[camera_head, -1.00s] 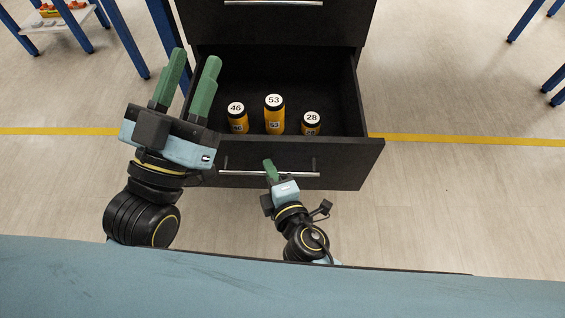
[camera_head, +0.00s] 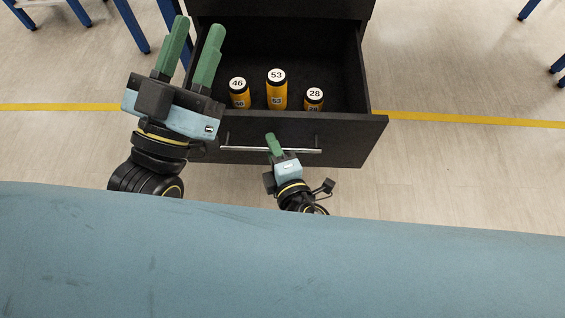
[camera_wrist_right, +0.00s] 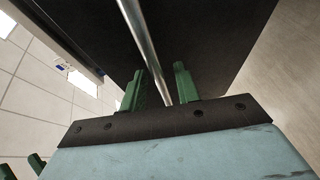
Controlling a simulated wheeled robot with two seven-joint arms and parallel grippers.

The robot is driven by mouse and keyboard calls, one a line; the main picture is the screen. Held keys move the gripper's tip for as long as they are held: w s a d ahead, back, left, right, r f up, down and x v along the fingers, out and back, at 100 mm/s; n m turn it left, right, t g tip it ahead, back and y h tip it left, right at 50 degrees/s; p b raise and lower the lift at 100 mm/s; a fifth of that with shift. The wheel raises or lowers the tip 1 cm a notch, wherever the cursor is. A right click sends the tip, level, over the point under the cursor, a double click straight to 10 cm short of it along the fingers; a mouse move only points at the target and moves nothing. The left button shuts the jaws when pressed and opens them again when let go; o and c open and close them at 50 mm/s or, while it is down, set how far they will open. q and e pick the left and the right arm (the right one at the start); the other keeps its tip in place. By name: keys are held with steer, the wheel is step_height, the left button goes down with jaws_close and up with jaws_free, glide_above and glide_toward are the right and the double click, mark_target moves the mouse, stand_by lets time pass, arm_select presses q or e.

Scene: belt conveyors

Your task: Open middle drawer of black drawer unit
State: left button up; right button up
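The black drawer unit (camera_head: 215,8) stands ahead, with one drawer (camera_head: 350,132) pulled out towards me. Only part of the unit above it shows, so I cannot tell which level it is. Its silver bar handle (camera_head: 305,150) runs along the drawer front. My left gripper (camera_head: 194,38) is open and empty, left of the drawer.
Inside the drawer stand three yellow-and-black numbered cylinders: 46 (camera_head: 238,98), 53 (camera_head: 277,92) and 28 (camera_head: 314,100). Blue table legs (camera_head: 130,25) stand at the upper left. The floor right of the drawer (camera_head: 450,170) is clear, crossed by a yellow line (camera_head: 470,119).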

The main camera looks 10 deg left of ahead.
arm_select(q)
steer(key=shift+s+a+r+t+h+b, duration=0.15)
steer(key=shift+s+r+t+h+b, duration=0.15)
steer(key=shift+s+r+t+b, duration=0.45)
arm_select(e)
steer(key=v, duration=1.3)
arm_select(q)
steer(key=shift+w+f, duration=0.15)
steer(key=shift+f, duration=0.1)
